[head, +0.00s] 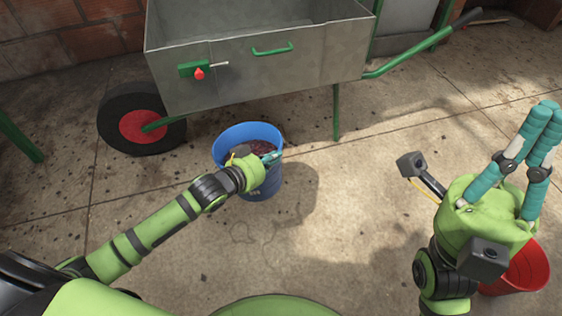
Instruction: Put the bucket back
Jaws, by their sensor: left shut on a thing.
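A blue bucket (262,188) with dark reddish contents is in front of the wheelbarrow-like metal cart, left of centre. It is upright; I cannot tell whether its base touches the floor. My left gripper (270,158) is shut on the bucket's near right rim, and my wrist covers part of its front. A red bucket (527,272) is at the lower right, partly hidden behind my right gripper. My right gripper (547,108) is raised above the floor, with its turquoise fingertips together and nothing visible between them.
The grey metal cart (270,75) stands behind the blue bucket, with a black-and-red wheel (140,125), a green leg and long green handles (425,48). A brick wall (60,40) is at the back left. The concrete floor between the two buckets is clear.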

